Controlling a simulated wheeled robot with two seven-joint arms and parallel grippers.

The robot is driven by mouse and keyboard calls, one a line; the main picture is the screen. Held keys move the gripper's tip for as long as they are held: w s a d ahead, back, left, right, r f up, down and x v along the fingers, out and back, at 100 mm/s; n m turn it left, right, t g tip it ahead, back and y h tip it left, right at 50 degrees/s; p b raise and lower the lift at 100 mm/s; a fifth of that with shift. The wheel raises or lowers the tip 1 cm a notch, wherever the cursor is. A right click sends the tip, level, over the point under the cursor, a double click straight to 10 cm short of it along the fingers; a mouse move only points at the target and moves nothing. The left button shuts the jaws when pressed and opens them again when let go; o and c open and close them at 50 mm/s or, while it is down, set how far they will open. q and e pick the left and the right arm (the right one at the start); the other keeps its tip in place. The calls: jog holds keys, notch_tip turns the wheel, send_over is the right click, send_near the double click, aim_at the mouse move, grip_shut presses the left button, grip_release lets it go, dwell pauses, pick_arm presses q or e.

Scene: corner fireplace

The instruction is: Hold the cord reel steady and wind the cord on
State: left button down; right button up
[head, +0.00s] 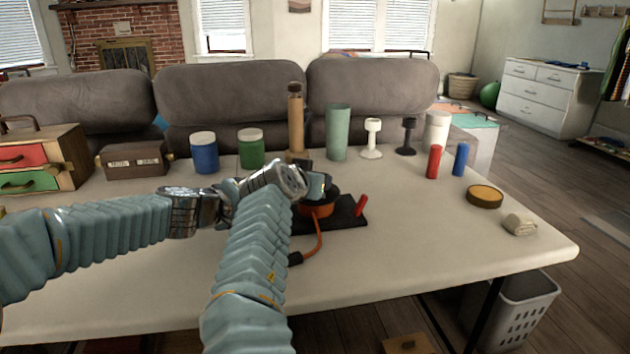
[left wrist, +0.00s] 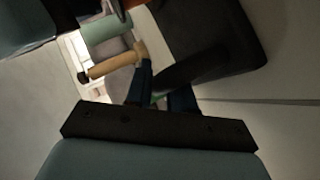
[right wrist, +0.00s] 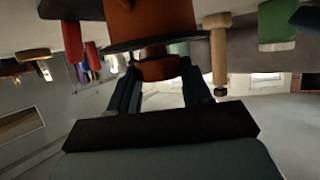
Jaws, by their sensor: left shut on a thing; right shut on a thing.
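The cord reel (head: 318,211) has an orange drum and stands on a black base plate (head: 345,218) on the table. A red peg (head: 361,206) rises from the plate's right end. The orange cord (head: 319,238) runs from the drum down the front to a dark plug (head: 295,258). My right gripper (right wrist: 158,72) is above the drum, shut on the reel's orange top knob (right wrist: 160,69). My left gripper (left wrist: 165,80) is shut on the black base plate, which also shows in the left wrist view (left wrist: 210,40). In the head view my right arm hides the left fingertips.
Behind stand a blue jar (head: 204,155), a green jar (head: 250,150), a wooden bottle (head: 295,120) and a green cup (head: 338,135). Red (head: 433,163) and blue (head: 461,160) cylinders and a round tin (head: 485,196) stand right.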

jog(key=shift+w+a+f+m+g+h, duration=0.15)
jog(key=shift+m+g+h, duration=0.25)
jog(key=shift+m+h, duration=0.5)
jog(key=shift+a+r+m+g+h, duration=0.1)
jog(key=shift+m+g+h, duration=0.3)
jog(key=shift+m+h, duration=0.5)
jog(key=o, duration=1.1)
jog(key=shift+c, duration=0.2)
